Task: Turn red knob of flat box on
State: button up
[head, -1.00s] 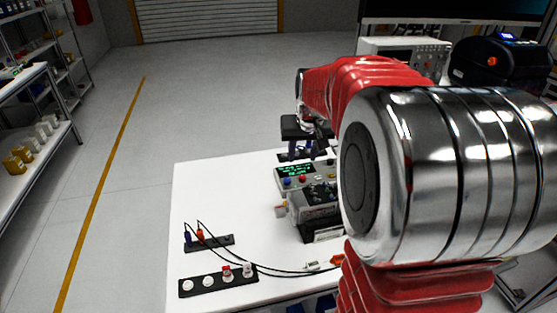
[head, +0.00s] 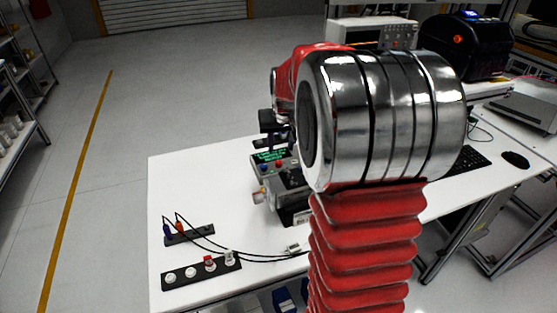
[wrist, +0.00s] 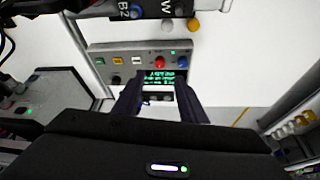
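The flat box (wrist: 106,64) is a grey panel with a lit green display (wrist: 158,76) in the wrist view. Its red knob (wrist: 156,62) sits beside a blue knob (wrist: 182,62). In the head view the red knob (head: 278,163) shows at the box's front part, below the green display (head: 268,155). My gripper (wrist: 159,84) is open, its two dark fingers apart on either side of the display, with nothing between them touching. The fingertips are close to the red knob but apart from it. In the head view my arm hides part of the gripper.
A dark grey device (head: 290,183) stands just in front of the flat box. Black strips with jacks (head: 190,235) and knobs (head: 200,270), plus cables, lie at the table's (head: 200,185) front left. The table's left part is clear. A keyboard (head: 468,160) lies at right.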

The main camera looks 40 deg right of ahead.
aim_at(279, 162)
jog(key=x, duration=1)
jog(key=shift+c, duration=0.2)
